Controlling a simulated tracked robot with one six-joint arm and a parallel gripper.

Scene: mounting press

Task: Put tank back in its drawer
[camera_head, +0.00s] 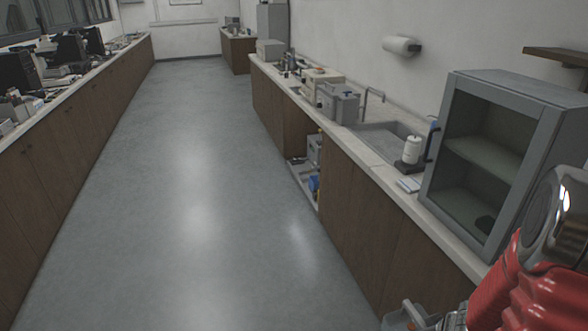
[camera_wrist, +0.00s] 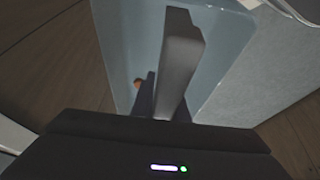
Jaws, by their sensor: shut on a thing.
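My gripper (camera_wrist: 160,108) is shut on the grey handle bar of the tank (camera_wrist: 225,50), a pale blue-grey, box-like container that fills the middle of the wrist view. A small orange spot shows inside or behind it. In the head view, a grey part of the tank (camera_head: 398,318) shows at the bottom edge, at the end of my red arm; the rest is cut off.
A glass-fronted cabinet (camera_head: 545,112) stands on the right counter close to my arm. A sink (camera_head: 380,137), a white bottle (camera_head: 412,150) and grey machines (camera_head: 338,104) are farther along. The aisle floor (camera_head: 190,200) is clear. A cluttered counter (camera_head: 60,95) runs along the left.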

